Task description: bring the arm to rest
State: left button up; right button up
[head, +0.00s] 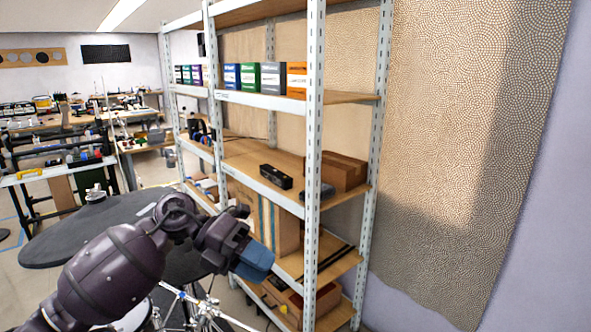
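My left arm comes in from the lower left of the head view, dark purple-brown and bent at the wrist. My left gripper (254,262) is at its end, beside the metal shelving rack. Something blue shows at its tip; I cannot tell whether this is the fingers or a held thing. The finger gap is not visible. My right arm and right gripper are not in view.
A metal shelving rack (315,130) with wooden shelves stands close to the gripper. A round black table (75,238) is at left.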

pick_arm(q)
jog(key=s+a+f+n+t+y, duration=0.2)
jog(key=a+f+n+t, duration=0.75)
jog(key=n, duration=0.35)
jog(key=s+a+f+n+t+y, duration=0.1)
jog(key=s+a+f+n+t, duration=0.2)
jog(key=a+f+n+t, duration=0.9)
jog(key=s+a+f+n+g+y, duration=0.45)
jog(key=s+a+f+n, duration=0.2)
jog(key=s, duration=0.25)
jog(key=s+a+f+n+g+y, duration=0.3)
jog(key=s+a+f+n+y, duration=0.2)
jog(key=s+f, duration=0.3)
jog(key=w+d+n+t, duration=0.1)
jog(key=d+n, duration=0.3)
jog(key=d, duration=0.8)
jog(key=shift+r, duration=0.15)
jog(key=shift+w+n, duration=0.1)
jog(key=shift+n, duration=0.15)
